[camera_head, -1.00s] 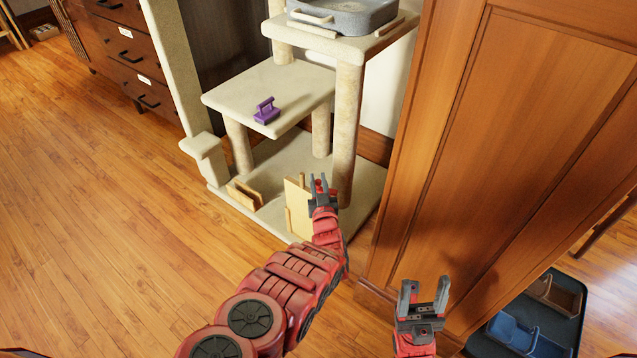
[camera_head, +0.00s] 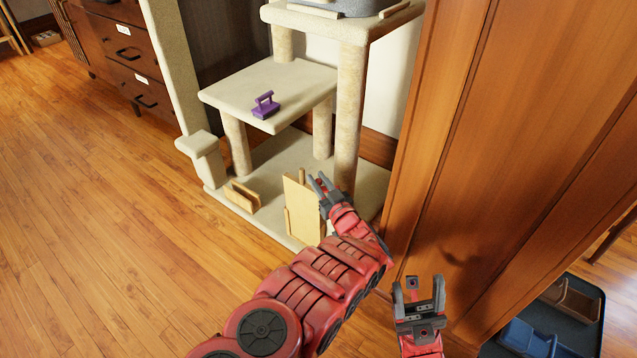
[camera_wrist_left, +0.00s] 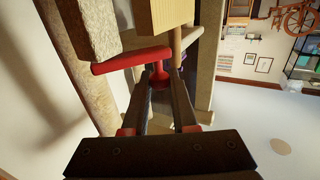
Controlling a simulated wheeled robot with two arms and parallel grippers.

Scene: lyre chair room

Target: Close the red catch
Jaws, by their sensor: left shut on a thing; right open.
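The red catch (camera_wrist_left: 130,60) shows in the left wrist view as a red bar with a short stem. It lies against a pale wooden block (camera_wrist_left: 165,14). My left gripper (camera_wrist_left: 167,88) is shut on the stem of the catch, which sits between its fingertips. In the head view my left gripper (camera_head: 320,184) is beside an upright pale wooden panel (camera_head: 302,208) at the foot of the cat tree; only a speck of red shows between its fingers. My right gripper (camera_head: 419,287) is open and empty at the lower right, in front of the wooden cabinet.
The beige cat tree (camera_head: 265,82) has posts close around my left gripper. A purple handled object (camera_head: 265,104) stands on its middle shelf. A small wooden piece (camera_head: 242,196) sits on its base. A tall wooden cabinet (camera_head: 520,150) blocks the right. The floor (camera_head: 100,220) at left is clear.

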